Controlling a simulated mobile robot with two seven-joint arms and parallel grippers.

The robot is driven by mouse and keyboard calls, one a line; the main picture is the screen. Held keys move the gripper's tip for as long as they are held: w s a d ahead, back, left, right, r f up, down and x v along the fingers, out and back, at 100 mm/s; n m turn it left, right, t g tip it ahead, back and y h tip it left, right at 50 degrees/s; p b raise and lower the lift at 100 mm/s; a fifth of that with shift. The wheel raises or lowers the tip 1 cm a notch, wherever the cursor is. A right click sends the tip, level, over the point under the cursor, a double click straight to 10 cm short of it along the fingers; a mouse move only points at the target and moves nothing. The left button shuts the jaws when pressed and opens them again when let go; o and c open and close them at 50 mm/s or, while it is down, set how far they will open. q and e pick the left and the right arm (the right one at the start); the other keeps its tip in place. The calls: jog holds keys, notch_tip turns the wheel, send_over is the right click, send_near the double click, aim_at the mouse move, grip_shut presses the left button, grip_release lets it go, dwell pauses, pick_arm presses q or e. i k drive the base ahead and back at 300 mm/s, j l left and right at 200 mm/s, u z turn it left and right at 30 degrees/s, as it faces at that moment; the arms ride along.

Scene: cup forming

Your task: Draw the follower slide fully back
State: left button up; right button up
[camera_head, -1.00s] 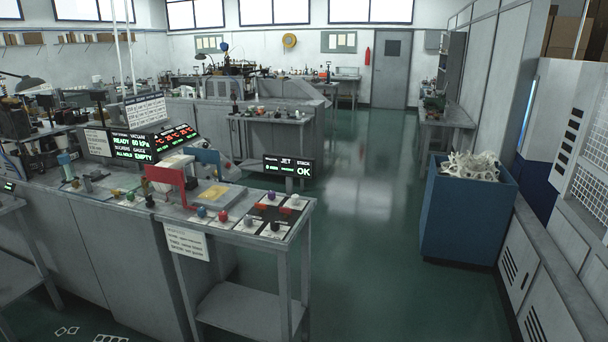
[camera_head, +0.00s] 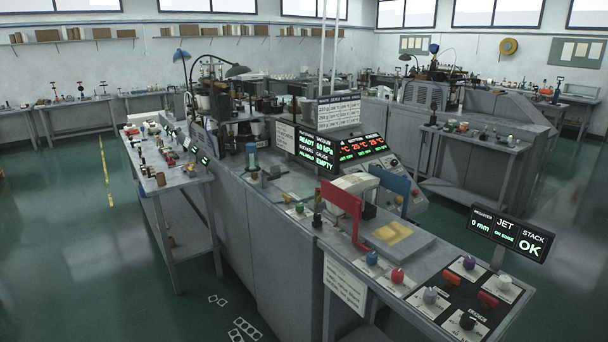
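Neither of my grippers is in view. The cup forming bench (camera_head: 262,228) runs from the middle of the picture to the lower right. On it stand a red upright plate (camera_head: 344,200) and a blue upright plate (camera_head: 396,186), with a white-topped block (camera_head: 356,184) between them. A yellow piece (camera_head: 392,233) lies on a grey plate in front of them. I cannot tell which part is the follower slide. A small display (camera_head: 509,234) at the right reads 0 mm, JET ON EDGE and STACK OK.
Blue (camera_head: 371,257), red (camera_head: 397,275), purple (camera_head: 469,262), grey (camera_head: 430,295) and black (camera_head: 467,320) knobs stand on the bench's right end. A side table (camera_head: 165,170) with small items stands at the left. The green floor (camera_head: 110,270) at the left is open.

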aim_at(370, 211)
jog(key=i+j+u, duration=0.15)
jog(key=i+u, duration=0.55)
jog(key=i, duration=0.15)
jog(key=i+u, duration=0.35)
jog(key=i+j+z, duration=0.1)
jog(key=i+z, duration=0.25)
jog(key=i+j+z, duration=0.7)
jog(key=i+l, duration=0.1)
